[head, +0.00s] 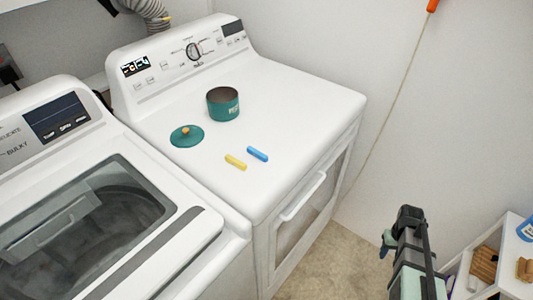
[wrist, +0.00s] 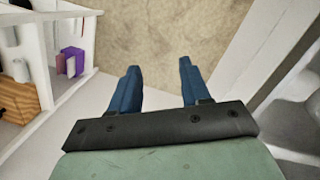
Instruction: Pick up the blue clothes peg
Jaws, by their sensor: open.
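The blue clothes peg (head: 257,154) lies on the white top of the dryer (head: 300,110), near its front edge. A yellow peg (head: 236,161) lies just to its left, apart from it. My gripper (wrist: 160,85) is open and empty in the wrist view, its two blue fingers spread above the beige floor. In the head view my arm is at the lower right, in front of the dryer and well away from the pegs. The wrist view does not show the pegs.
A teal pot (head: 223,104) and its teal lid (head: 186,136) sit behind the pegs on the dryer. A washer (head: 170,250) stands at left. A white shelf (head: 516,260) with bottles and brushes is at right. The dryer top right of the blue peg is clear.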

